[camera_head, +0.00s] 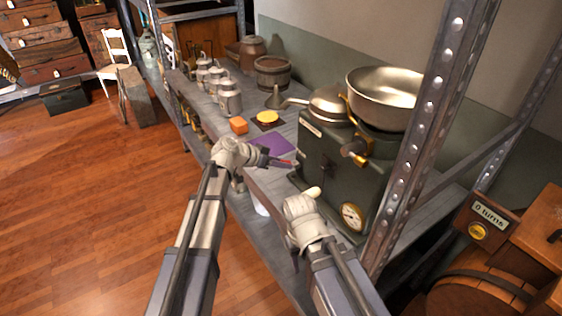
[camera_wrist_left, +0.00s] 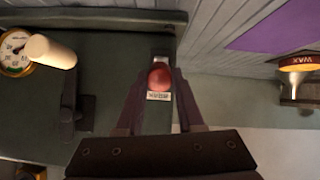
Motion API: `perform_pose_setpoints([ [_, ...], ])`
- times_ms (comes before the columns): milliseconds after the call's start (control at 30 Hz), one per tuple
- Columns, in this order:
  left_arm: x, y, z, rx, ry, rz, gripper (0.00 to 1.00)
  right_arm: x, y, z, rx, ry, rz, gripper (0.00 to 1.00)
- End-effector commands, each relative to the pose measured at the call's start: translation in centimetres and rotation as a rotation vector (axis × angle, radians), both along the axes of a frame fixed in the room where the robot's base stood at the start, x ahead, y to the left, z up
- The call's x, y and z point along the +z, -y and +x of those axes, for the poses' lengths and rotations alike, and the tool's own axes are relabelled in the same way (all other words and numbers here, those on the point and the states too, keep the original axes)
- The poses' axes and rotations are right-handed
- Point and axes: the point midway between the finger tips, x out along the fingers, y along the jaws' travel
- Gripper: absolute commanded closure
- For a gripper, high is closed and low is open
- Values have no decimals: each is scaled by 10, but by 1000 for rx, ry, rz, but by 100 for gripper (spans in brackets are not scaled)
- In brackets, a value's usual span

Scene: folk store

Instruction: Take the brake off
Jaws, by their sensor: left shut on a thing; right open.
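A dark green machine (camera_head: 345,165) with a steel bowl on top stands on the grey shelf. On its side is the brake, a small red knob (camera_wrist_left: 160,77) above a white label (camera_wrist_left: 158,96), seen in the left wrist view. My left gripper (camera_head: 290,163) is at the machine's left side. Its two fingers (camera_wrist_left: 160,84) are shut on the red knob, one on each side. My right gripper (camera_head: 303,212) is low, near the machine's front left; its fingers are hard to make out. A cream crank handle (camera_head: 313,192) is just above it.
A round dial (camera_head: 351,216) is on the machine's front. A metal post (camera_head: 425,130) rises close on its right.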

Motion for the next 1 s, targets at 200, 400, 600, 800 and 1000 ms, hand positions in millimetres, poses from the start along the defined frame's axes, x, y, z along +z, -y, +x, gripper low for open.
perform_pose_setpoints([
  [200, 0, 0, 1, 0, 1, -1, 100, 0, 0, 0, 0, 0, 0, 50],
  [400, 0, 0, 1, 0, 1, -1, 51, 0, 0, 0, 0, 0, 0, 50],
  [600, 0, 0, 1, 0, 1, -1, 33, 0, 0, 0, 0, 0, 0, 50],
  [800, 0, 0, 0, 0, 1, -1, 33, 0, 0, 0, 0, 0, 0, 50],
  [1000, 8, -6, -4, 1, 0, -1, 33, 7, 0, 0, 0, 0, 0, 50],
])
